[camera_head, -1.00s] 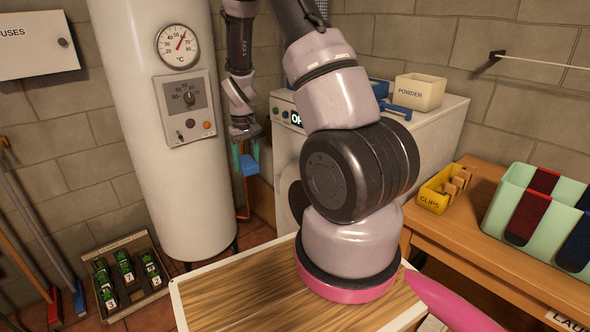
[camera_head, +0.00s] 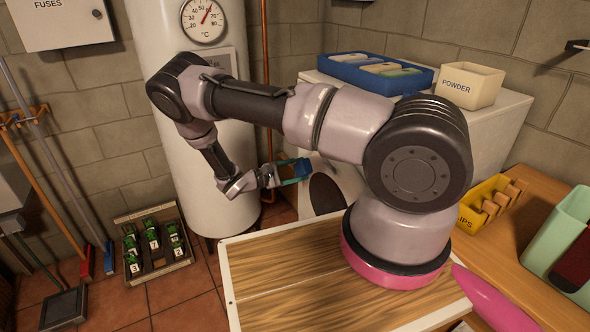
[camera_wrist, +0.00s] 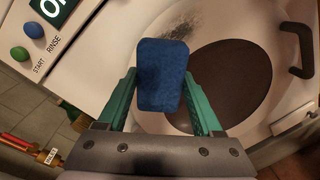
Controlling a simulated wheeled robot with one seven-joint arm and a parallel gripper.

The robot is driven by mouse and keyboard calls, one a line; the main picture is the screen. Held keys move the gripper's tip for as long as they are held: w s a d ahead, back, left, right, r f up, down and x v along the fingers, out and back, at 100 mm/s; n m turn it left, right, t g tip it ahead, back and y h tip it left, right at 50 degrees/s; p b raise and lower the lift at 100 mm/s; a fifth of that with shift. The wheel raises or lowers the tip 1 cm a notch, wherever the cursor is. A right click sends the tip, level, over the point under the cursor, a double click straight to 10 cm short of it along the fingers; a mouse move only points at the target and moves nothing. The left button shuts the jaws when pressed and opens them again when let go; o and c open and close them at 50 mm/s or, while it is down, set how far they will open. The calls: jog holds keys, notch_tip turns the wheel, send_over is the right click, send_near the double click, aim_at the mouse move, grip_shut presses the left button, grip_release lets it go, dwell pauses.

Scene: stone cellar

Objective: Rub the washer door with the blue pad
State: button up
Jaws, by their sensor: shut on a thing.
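My gripper (camera_head: 284,175) is shut on the blue pad (camera_wrist: 162,75), which sits between its green fingers in the wrist view. The pad also shows in the head view (camera_head: 303,168). The washer door (camera_wrist: 232,84) is a round pale ring with a dark window, behind and right of the pad in the wrist view. A dark grey smudge (camera_wrist: 196,28) marks the ring near its top, just beyond the pad. I cannot tell whether the pad touches the door. In the head view my arm hides much of the washer (camera_head: 505,125).
A door handle (camera_wrist: 300,48) juts out at right. Green and blue buttons (camera_wrist: 27,42) lie left. On the washer stand a blue tray (camera_head: 350,68) and a powder box (camera_head: 470,84). The white boiler (camera_head: 180,130) and a copper pipe (camera_head: 265,70) are close to my arm.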

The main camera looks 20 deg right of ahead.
aim_at(337, 172)
jog(key=shift+w+a+n+t, duration=0.4)
jog(key=shift+w+n+t, duration=0.1)
jog(key=shift+t, duration=0.3)
jog(key=shift+w+d, duration=0.2)
jog(key=shift+d, duration=0.75)
jog(key=shift+w+d, duration=0.15)
jog(key=shift+d, duration=0.75)
jog(key=shift+w+d, duration=0.2)
jog(key=shift+d, duration=0.75)
jog(key=shift+w+d, duration=0.2)
jog(key=shift+d, duration=0.85)
jog(key=shift+s+d, duration=0.2)
jog(key=shift+s, duration=0.8)
jog(key=shift+s+d, duration=0.15)
jog(key=shift+s, duration=0.8)
jog(key=shift+s+d, duration=0.25)
jog(key=shift+s, duration=0.6)
jog(key=shift+s+d, duration=0.2)
jog(key=shift+s, duration=0.6)
jog(key=shift+s+d, duration=0.25)
jog(key=shift+s, duration=1)
jog(key=shift+c, duration=0.5)
jog(key=shift+s+d, duration=0.2)
jog(key=shift+s, duration=0.9)
jog(key=shift+a, duration=0.1)
